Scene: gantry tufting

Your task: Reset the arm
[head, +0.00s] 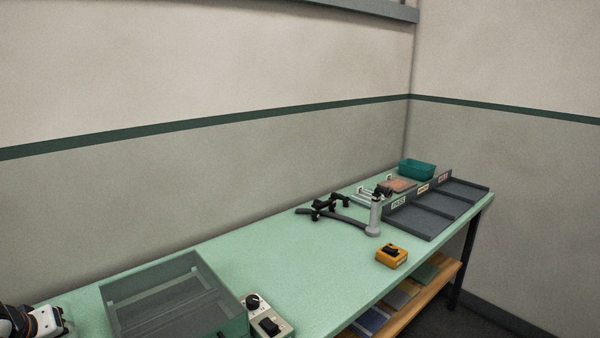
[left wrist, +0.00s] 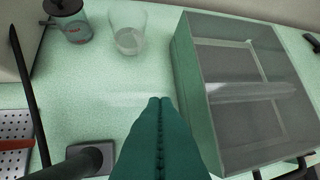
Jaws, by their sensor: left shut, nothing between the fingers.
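My left gripper (left wrist: 159,101) shows in the left wrist view as two dark green fingers pressed together along a seam, with nothing between them. It is over the pale green bench (left wrist: 120,75), left of a clear-walled grey box (left wrist: 183,90). In the head view only part of my left arm shows at the bottom left corner. A black curved arm (head: 340,217) reaches left from a grey post (head: 375,215) on the bench (head: 290,240). My right gripper is in neither view.
The box (head: 120,310) stands beside a control box with a knob (head: 268,318). An orange switch box (head: 391,256), grey divided trays (head: 425,213) and a teal bin (head: 417,169) are farther right. A glass (left wrist: 128,30) and a lidded jar (left wrist: 72,22) stand beyond my left gripper.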

